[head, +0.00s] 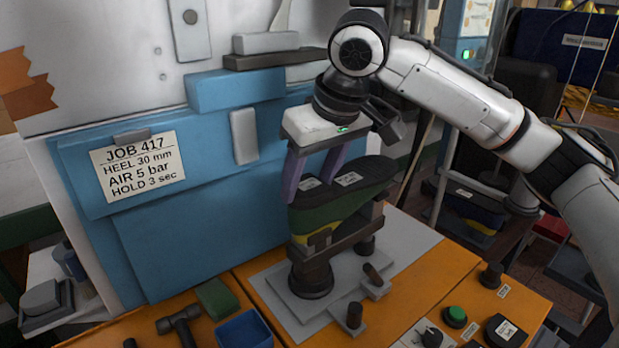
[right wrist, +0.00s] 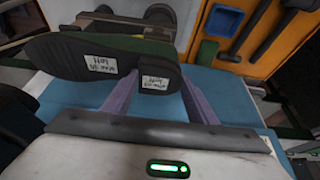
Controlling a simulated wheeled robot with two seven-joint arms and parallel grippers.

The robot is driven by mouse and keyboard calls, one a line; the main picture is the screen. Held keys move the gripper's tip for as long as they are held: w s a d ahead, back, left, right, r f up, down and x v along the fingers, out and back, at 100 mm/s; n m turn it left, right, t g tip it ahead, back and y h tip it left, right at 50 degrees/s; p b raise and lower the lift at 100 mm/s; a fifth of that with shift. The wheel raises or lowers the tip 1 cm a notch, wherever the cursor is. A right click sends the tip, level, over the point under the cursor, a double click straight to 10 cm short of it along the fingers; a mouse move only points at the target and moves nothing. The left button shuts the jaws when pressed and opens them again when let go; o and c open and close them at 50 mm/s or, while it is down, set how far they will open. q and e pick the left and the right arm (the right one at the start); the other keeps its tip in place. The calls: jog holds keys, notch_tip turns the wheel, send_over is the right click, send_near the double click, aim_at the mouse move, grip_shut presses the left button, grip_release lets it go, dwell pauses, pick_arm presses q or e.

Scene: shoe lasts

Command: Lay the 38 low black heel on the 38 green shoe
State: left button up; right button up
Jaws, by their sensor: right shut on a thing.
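The green shoe (head: 322,217) sits upside down on the stand, its black sole (head: 362,180) facing up with a white label. The low black heel (head: 305,197) is at the shoe's near left end, label upward. It appears to lie on the shoe's heel end; whether a thin gap remains cannot be told. My right gripper (head: 307,188) points down with its purple fingers on either side of the heel, shut on it. In the right wrist view the heel (right wrist: 160,72) is between the fingertips (right wrist: 158,84), beside the sole (right wrist: 60,52). My left gripper is not in view.
A blue machine front with a JOB 417 sign (head: 137,162) stands close behind and left. The stand rises from a grey plate (head: 262,280) on the orange bench. A hammer (head: 180,320), green block (head: 217,297) and blue bin (head: 245,334) are front left; a green button (head: 455,315) is front right.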

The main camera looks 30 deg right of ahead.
jog(key=o, duration=1.1)
jog(key=shift+o, duration=0.2)
jog(key=v, duration=1)
jog(key=shift+r, duration=0.2)
jog(key=shift+s+f, duration=0.1)
